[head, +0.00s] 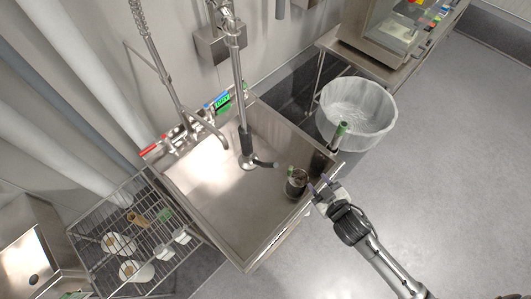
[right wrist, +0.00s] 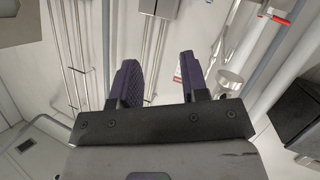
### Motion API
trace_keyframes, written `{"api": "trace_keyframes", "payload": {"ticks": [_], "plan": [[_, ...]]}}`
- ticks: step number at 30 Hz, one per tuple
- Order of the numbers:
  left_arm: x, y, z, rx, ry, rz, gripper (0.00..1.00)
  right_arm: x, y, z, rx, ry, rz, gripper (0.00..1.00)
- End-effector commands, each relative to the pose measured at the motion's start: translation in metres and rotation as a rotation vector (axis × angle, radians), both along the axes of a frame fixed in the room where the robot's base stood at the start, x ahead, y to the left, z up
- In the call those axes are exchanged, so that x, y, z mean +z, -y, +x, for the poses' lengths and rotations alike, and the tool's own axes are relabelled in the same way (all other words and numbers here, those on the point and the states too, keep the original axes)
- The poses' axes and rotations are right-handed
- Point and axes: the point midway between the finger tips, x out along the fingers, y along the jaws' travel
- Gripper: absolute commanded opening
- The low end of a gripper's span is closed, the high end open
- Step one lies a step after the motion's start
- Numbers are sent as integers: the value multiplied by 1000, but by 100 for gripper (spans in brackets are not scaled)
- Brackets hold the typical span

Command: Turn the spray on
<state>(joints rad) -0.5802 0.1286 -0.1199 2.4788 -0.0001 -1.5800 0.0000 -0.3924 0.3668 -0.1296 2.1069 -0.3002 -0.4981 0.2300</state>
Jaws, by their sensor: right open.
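The spray unit (head: 241,110) hangs over the steel sink (head: 215,200) on a vertical pipe, with a dark grip and a nozzle head low above the basin. A coiled spring hose (head: 140,25) rises behind it at the upper left. My right gripper (head: 320,187) is open and empty at the sink's right front edge, well apart from the spray unit. Its two purple-padded fingers (right wrist: 157,85) show spread apart in the right wrist view. My left gripper is not in view.
A dark cup-like object (head: 296,183) stands in the sink's right corner, close to my right gripper. A clear-lined bin (head: 357,113) stands right of the sink. A wire rack (head: 140,235) with dishes is at the lower left. Open floor lies at right.

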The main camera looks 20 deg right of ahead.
Motion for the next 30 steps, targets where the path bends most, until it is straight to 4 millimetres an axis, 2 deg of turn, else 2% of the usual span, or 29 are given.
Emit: {"api": "trace_keyframes", "payload": {"ticks": [5,12,20,26,30], "plan": [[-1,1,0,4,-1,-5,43,28,-29,5,190,274,126,41],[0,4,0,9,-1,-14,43,71,-66,-14,454,529,315,41],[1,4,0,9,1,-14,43,94,-82,-31,600,621,468,41],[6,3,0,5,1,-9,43,102,-91,-18,598,611,497,41],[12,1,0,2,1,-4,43,113,-104,1,597,612,495,41]]}}
